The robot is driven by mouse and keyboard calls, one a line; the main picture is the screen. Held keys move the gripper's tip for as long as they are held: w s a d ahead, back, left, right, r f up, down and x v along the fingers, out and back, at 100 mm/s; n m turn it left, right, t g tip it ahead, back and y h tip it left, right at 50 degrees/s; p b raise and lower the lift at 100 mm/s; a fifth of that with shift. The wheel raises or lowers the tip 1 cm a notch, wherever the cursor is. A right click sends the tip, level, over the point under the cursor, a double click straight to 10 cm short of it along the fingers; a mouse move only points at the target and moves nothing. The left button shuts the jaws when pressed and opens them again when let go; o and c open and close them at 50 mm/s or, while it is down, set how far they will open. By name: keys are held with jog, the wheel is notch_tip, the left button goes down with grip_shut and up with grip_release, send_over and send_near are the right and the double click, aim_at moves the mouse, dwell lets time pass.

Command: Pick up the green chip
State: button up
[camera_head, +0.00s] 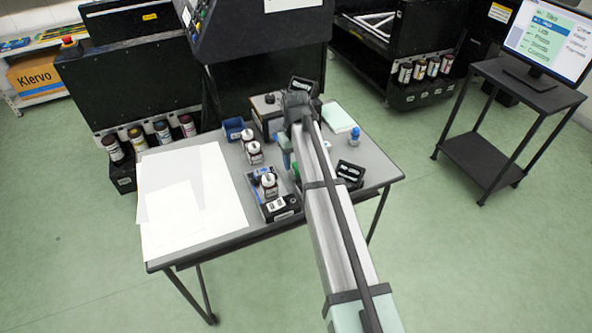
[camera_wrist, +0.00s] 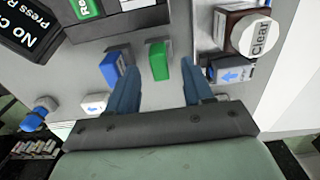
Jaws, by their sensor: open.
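The green chip (camera_wrist: 159,61) stands on the grey table in the wrist view, between and just ahead of my gripper's two blue fingers. In the head view a small patch of green (camera_head: 296,170) shows beside my arm; most of it is hidden. My gripper (camera_wrist: 160,76) is open and empty, with one finger on each side of the chip's line and no visible contact. In the head view my gripper (camera_head: 285,150) points down over the table, partly hidden by my arm. How high the fingertips are above the table I cannot tell.
A blue block (camera_wrist: 116,64) stands close left of the green chip. A bottle labelled Clear (camera_wrist: 257,35) and a box with a blue arrow (camera_wrist: 232,74) are to the right. A white piece with a blue arrow (camera_wrist: 95,103) lies by the left finger. White sheets (camera_head: 180,200) cover the table's left.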

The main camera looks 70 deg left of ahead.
jog(key=shift+f, duration=1.4)
grip_shut()
